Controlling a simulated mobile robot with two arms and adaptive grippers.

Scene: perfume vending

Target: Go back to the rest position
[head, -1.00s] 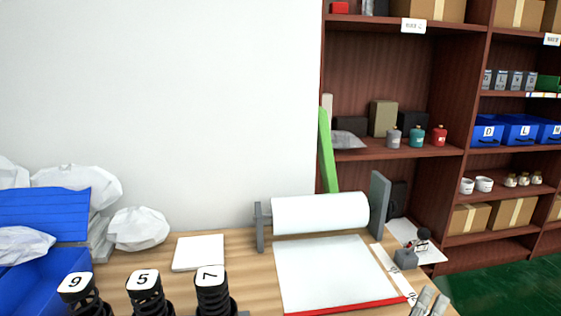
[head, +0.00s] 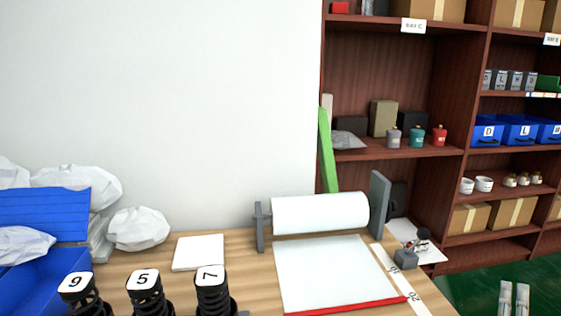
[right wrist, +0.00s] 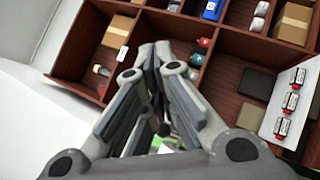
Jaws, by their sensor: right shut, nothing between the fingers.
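My right gripper (head: 513,298) shows at the bottom right of the head view, over the green floor and to the right of the table. Its two fingers are close together with nothing between them. In the right wrist view the gripper (right wrist: 163,130) fills the middle, its fingers shut and empty, with the shelves behind it. My left gripper is not in the head view.
The wooden table (head: 250,285) holds a paper roll (head: 320,213), a white sheet (head: 325,270) with a red front edge, and black numbered items (head: 145,290). A blue bin (head: 45,280) stands at left. A brown shelf unit (head: 395,180) stands behind. Green floor (head: 480,285) is open at right.

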